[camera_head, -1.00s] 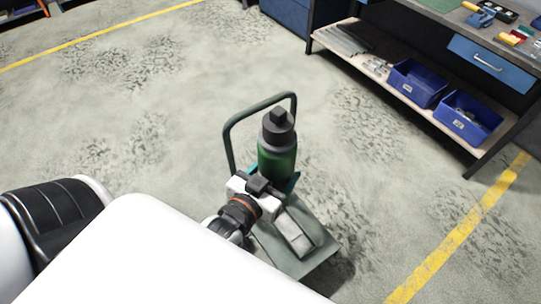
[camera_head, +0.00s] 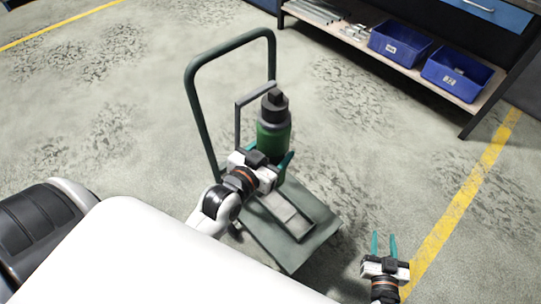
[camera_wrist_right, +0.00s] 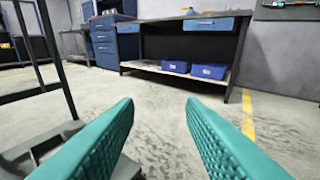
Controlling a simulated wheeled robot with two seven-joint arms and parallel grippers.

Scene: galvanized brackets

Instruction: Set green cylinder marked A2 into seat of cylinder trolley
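The green cylinder (camera_head: 271,138) with a dark grey neck and cap stands upright over the cylinder trolley (camera_head: 320,239) in the head view. No A2 marking is readable. My left gripper (camera_head: 269,160) is on the cylinder's near side, its teal fingers closed around the lower body. The gripper hides the cylinder's bottom and the seat, so I cannot tell whether it touches the trolley. The dark green trolley has a tall loop handle and a smaller grey bar behind the cylinder. My right gripper (camera_head: 384,246) is open and empty, right of the trolley; its fingers also show in the right wrist view (camera_wrist_right: 160,120).
A workbench with a lower shelf (camera_head: 352,40) stands at the back right, holding two blue bins (camera_head: 398,45) (camera_head: 455,75). A yellow floor line (camera_head: 465,195) runs along the right. The concrete floor between trolley and bench is clear.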

